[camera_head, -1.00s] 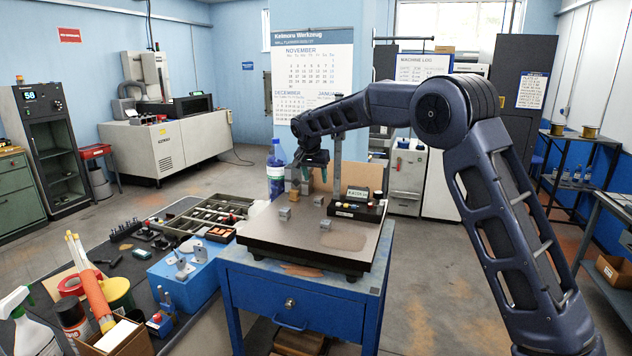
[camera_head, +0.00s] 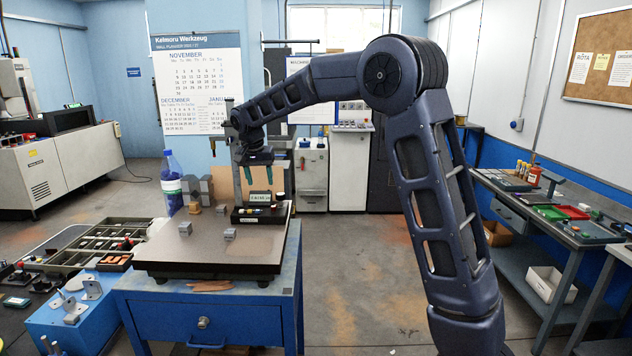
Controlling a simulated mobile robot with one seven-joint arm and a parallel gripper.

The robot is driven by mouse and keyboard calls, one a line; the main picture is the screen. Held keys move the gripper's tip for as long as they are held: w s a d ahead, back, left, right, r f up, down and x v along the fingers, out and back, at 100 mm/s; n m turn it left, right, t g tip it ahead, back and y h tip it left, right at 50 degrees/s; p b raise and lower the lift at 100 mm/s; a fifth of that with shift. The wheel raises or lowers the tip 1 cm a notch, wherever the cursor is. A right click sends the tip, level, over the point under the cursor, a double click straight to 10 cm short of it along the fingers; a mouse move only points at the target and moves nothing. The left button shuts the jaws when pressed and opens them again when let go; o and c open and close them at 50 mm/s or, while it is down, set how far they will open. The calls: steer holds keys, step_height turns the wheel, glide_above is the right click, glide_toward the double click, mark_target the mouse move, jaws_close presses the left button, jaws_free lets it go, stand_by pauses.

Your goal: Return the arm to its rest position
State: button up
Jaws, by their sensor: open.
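My arm rises from the lower right and bends over to a dark granite plate (camera_head: 170,262). My gripper (camera_head: 258,178) points down with its two fingers apart and empty. In the picture it lies just above and in front of a small device with a green display (camera_head: 258,211) at the plate's back right. The exact gap to the device cannot be told.
The plate sits on a blue cabinet (camera_head: 155,321). A thin upright column (camera_head: 232,150) stands close to the gripper's left. A blue bottle (camera_head: 171,185) stands behind the plate. A workbench (camera_head: 500,207) is at the right. The floor between is open.

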steer(key=s+d+r, duration=0.2)
steer(key=s+d, duration=0.1)
steer(key=d, duration=0.7)
steer(key=s+d+r, duration=0.2)
steer(key=s+d, duration=0.1)
steer(key=d, duration=0.7)
steer(key=s+d+r, duration=0.3)
steer(key=d, duration=0.7)
steer(key=s+d+f+t, duration=0.1)
steer(key=s+d+f, duration=0.3)
steer(key=s+d, duration=0.4)
steer(key=s+d+f, duration=0.4)
steer(key=s+d, duration=0.5)
steer(key=s, duration=0.5)
steer(key=shift+n+t+y, duration=0.3)
steer(key=shift+n+t, duration=0.1)
